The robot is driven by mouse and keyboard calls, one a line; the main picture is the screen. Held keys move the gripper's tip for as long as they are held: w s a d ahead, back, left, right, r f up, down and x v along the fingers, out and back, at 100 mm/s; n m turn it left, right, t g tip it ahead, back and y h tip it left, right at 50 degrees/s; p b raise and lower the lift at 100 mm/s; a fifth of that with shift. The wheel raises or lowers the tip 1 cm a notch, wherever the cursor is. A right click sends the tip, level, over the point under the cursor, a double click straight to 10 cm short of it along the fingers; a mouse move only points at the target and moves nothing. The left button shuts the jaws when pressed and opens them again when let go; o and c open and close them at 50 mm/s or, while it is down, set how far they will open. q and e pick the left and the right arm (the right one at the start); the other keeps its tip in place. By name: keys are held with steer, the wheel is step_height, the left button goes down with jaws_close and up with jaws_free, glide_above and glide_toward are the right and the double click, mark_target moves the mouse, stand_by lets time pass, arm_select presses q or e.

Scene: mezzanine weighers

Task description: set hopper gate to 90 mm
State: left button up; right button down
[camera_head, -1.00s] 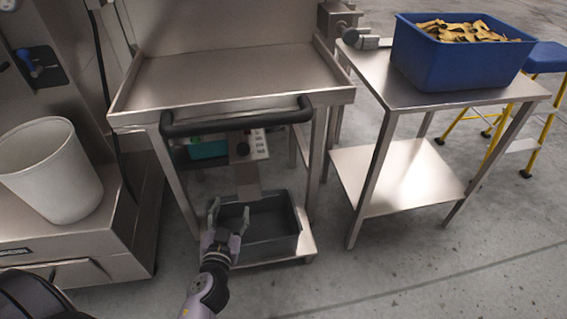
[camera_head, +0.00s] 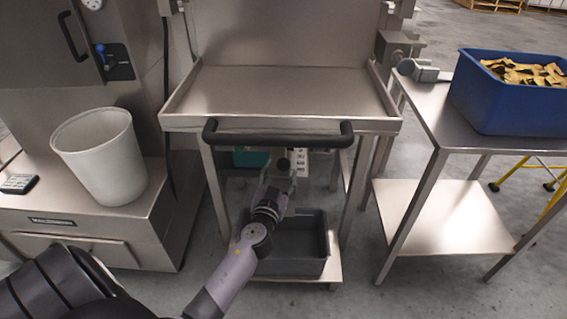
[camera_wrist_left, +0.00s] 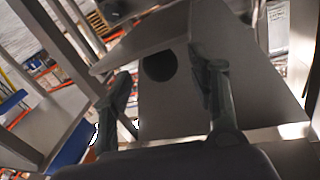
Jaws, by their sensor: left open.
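Below the steel tray table, a dark round knob (camera_head: 283,163) sits on a grey metal plate beside a pale marked panel (camera_head: 301,162). I cannot read a setting, and I cannot be sure which part is the hopper gate. My left gripper (camera_head: 284,185) is under the table's front bar, just below the knob; its fingers are partly hard to make out there. In the left wrist view, the left gripper (camera_wrist_left: 163,66) is open, its two fingers apart. A grey plate (camera_wrist_left: 180,105) with a dark round spot shows between and beyond them. My right gripper is not in view.
A black bar (camera_head: 275,139) crosses the table's front above my left arm. A grey bin (camera_head: 297,268) stands on the lower shelf. A white bucket (camera_head: 92,168) stands left; a blue crate (camera_head: 500,113) of tan pieces sits on the right table.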

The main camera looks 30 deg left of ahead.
mark_target(282, 170)
arm_select(q)
steer(key=shift+x, duration=2.15)
steer(key=shift+c, duration=0.3)
jaws_close()
